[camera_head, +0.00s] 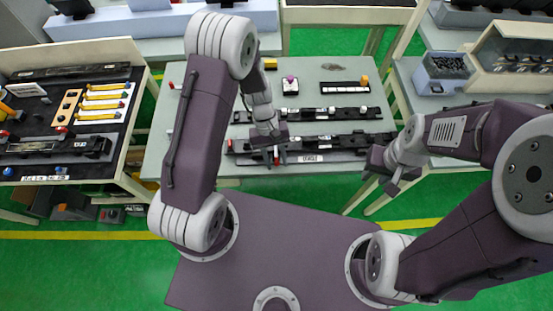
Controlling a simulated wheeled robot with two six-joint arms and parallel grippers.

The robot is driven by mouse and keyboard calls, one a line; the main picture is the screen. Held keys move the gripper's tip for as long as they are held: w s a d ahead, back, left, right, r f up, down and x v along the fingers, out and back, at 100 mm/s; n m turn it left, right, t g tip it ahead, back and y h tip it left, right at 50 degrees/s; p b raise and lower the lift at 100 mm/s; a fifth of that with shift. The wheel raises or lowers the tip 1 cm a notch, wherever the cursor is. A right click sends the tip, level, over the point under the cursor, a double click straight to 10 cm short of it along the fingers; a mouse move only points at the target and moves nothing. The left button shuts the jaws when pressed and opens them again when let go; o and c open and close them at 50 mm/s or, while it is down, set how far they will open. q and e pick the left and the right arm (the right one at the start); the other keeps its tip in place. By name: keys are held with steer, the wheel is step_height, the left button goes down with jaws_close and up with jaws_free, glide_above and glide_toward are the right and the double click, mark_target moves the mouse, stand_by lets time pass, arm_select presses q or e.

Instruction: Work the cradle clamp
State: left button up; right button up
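Two long dark cradles lie across the middle table, a front cradle (345,142) with a white label on its front edge and a back cradle (345,113). A small red knob (230,143) stands at the front cradle's left end. My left gripper (276,160) is over the left half of the front cradle, with its fingers apart. A small red part (276,152) shows between the fingers; I cannot tell whether they touch it. The gripper and its arm hide that part of the cradle. My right gripper (381,183) is open and empty by the table's front right corner.
A left bench (128,150) holds yellow strips and dark parts.

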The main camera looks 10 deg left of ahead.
arm_select(q)
steer(key=shift+d+f, duration=0.1)
steer(key=shift+f, duration=0.15)
steer(key=shift+s, duration=0.1)
jaws_close()
stand_by(1.2)
